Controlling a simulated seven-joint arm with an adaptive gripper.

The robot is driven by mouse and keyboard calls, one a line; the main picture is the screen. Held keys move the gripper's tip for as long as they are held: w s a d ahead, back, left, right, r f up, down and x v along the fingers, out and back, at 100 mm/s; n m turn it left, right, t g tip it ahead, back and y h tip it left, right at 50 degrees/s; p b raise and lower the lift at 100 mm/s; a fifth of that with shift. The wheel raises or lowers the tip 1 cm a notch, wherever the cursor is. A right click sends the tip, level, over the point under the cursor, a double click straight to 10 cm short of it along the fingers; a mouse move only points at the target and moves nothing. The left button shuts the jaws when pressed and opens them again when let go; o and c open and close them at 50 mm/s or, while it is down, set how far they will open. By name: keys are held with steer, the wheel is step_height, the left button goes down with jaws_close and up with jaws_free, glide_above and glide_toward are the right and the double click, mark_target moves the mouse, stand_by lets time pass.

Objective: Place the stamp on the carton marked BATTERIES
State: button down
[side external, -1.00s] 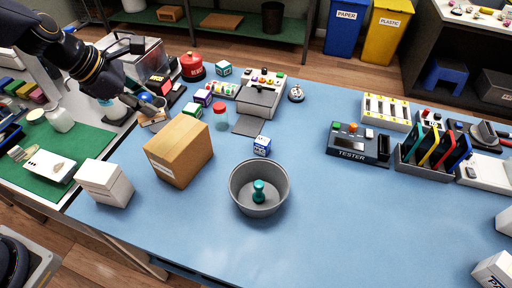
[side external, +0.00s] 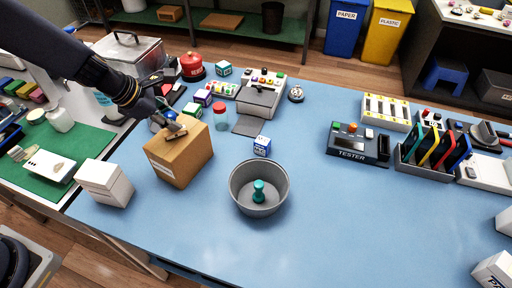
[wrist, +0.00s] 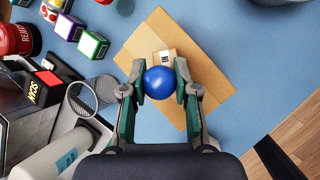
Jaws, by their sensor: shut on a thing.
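The brown carton (side external: 178,158) stands left of centre on the blue table; the print on its front is too small to read. In the wrist view its tan top (wrist: 222,88) lies below my fingers. My gripper (side external: 178,131) is over the carton's top, at its back part. In the wrist view my gripper (wrist: 160,88) is shut on the round blue knob of the stamp (wrist: 160,82). The stamp's small wooden base, with a label, shows past the knob over the carton's top. I cannot tell whether the base touches the carton.
A grey bowl (side external: 235,192) with a teal knobbed thing (side external: 258,191) in it stands right of the carton. Small coloured cubes and a red-lidded jar (side external: 221,118) are behind.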

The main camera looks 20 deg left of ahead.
steer(key=c, duration=0.9)
jaws_free()
steer(key=shift+f, duration=0.1)
steer(key=s+a+r+m, duration=0.2)
steer(key=s+r+m, duration=0.3)
steer(key=s+r, duration=0.25)
steer(key=s+a+r+m, duration=0.3)
steer(key=s+r+m, duration=0.3)
steer(key=r, duration=0.3)
steer(key=shift+s+a+r+m+y, duration=0.25)
steer(key=shift+s+a+m+y, duration=0.45)
steer(key=shift+s+m, duration=1.25)
steer(key=shift+s+a+r+m+y, duration=0.4)
steer(key=shift+s+a+m, duration=0.7)
steer(key=shift+m, duration=1.5)
steer(key=shift+s+a+r+m+y, duration=0.15)
steer(key=shift+s+a+m+y, duration=0.5)
steer(key=shift+s+m, duration=1.35)
steer(key=shift+w+m, duration=0.25)
